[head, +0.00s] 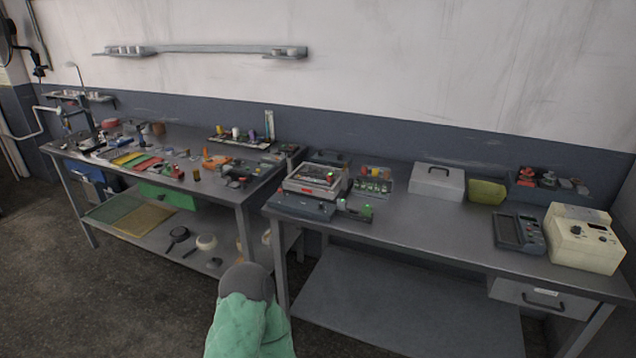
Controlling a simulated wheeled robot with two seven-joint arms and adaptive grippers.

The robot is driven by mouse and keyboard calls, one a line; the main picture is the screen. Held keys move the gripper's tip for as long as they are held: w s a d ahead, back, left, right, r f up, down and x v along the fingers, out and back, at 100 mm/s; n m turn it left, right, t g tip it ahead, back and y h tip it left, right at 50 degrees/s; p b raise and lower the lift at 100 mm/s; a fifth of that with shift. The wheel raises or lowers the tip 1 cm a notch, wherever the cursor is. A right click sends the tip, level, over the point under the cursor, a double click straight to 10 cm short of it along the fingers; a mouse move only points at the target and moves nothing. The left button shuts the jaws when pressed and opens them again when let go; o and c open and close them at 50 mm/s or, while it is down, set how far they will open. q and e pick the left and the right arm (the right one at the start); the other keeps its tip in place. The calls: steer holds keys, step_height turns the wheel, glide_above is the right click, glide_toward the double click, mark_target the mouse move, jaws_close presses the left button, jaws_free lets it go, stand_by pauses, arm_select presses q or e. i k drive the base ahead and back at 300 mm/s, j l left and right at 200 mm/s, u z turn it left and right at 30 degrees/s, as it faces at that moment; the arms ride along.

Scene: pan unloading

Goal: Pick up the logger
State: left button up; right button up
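I cannot tell for sure which thing is the logger. A dark handheld-style device with a screen and buttons (520,234) lies on the right workbench (440,232), near its right end. A cream box-shaped instrument (585,240) with knobs and a small display stands just right of it. Neither of my grippers shows in the head view, so nothing is seen in them.
On the right bench stand a grey cash box (437,183), a yellow-green container (486,191) and a dark bin (548,190). A stacked instrument (313,180) stands at its left end. The left bench (205,181) is cluttered. The right bench's front middle is clear.

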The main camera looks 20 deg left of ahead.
mark_target(312, 178)
steer(key=i+j+u, duration=0.55)
steer(key=i+j, duration=0.35)
